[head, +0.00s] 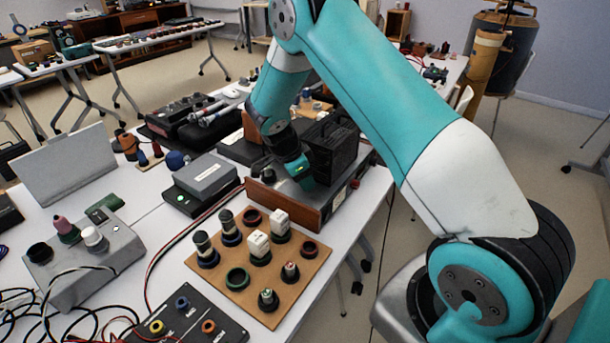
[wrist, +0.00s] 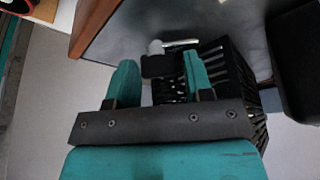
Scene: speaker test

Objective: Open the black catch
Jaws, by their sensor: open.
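In the wrist view, a small black block (wrist: 158,67), which looks like the black catch, lies between the two teal fingers of my gripper (wrist: 159,61). A pale round knob and a thin silver rod show just beyond it. The fingers are apart, with a gap visible on each side of the block. In the head view my gripper (head: 297,168) is low over a grey device with a wooden front panel (head: 285,204), beside a black slatted box (head: 334,146). The catch cannot be made out surely there, as my gripper covers part of the device.
The slatted box (wrist: 225,72) is close to the right finger in the wrist view. In front of the device lies a wooden board (head: 228,283) with several knobs and sockets. A grey box (head: 205,177) stands to the left. Cables lie on the white table at the lower left.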

